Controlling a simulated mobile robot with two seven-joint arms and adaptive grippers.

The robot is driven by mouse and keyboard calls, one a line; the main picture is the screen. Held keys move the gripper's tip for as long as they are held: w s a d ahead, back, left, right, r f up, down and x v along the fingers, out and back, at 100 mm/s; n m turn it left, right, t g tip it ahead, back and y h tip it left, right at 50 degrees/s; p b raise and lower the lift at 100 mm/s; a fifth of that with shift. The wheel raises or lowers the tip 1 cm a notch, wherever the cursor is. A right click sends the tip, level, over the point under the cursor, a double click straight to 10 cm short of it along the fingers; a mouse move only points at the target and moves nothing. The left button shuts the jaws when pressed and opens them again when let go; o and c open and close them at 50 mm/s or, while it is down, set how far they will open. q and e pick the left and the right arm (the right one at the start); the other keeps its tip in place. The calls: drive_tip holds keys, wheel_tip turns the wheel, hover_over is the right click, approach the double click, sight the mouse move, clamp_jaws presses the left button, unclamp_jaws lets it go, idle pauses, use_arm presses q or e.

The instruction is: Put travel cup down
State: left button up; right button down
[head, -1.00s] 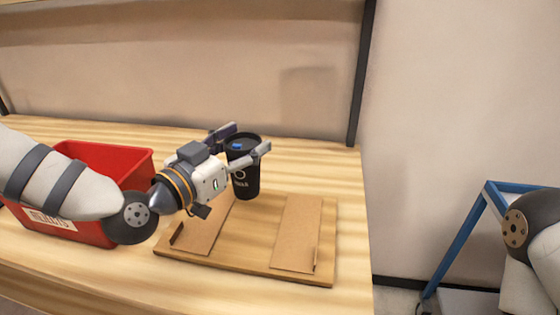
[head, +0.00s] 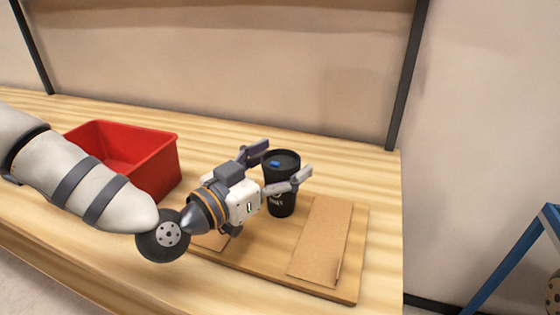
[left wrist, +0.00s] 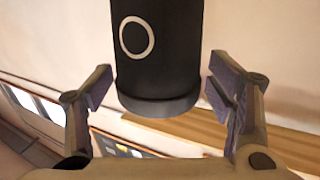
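The travel cup (head: 281,196) is black with a dark lid, a blue tab and white lettering. It looks upright at the back edge of the wooden board (head: 347,286); its base is partly hidden. My left gripper (head: 283,165) has one finger on each side of the cup's upper part. In the left wrist view the cup (left wrist: 160,60) with its white ring is between the fingers of my left gripper (left wrist: 160,92), and narrow gaps show on both sides. My right gripper is not in view.
A brown cardboard piece (head: 322,242) lies on the board's right side. Another cardboard piece (head: 212,241) is mostly hidden under my left arm. A red bin (head: 150,165) stands at the left. The wooden table (head: 383,220) has bare room behind the cup.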

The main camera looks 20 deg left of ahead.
use_arm(q)
drive_tip(key=shift+r, duration=0.1)
drive_tip(key=shift+r, duration=0.3)
drive_tip(key=p+v, duration=0.2)
drive_tip(key=v, duration=1)
drive_tip(key=shift+f, duration=0.15)
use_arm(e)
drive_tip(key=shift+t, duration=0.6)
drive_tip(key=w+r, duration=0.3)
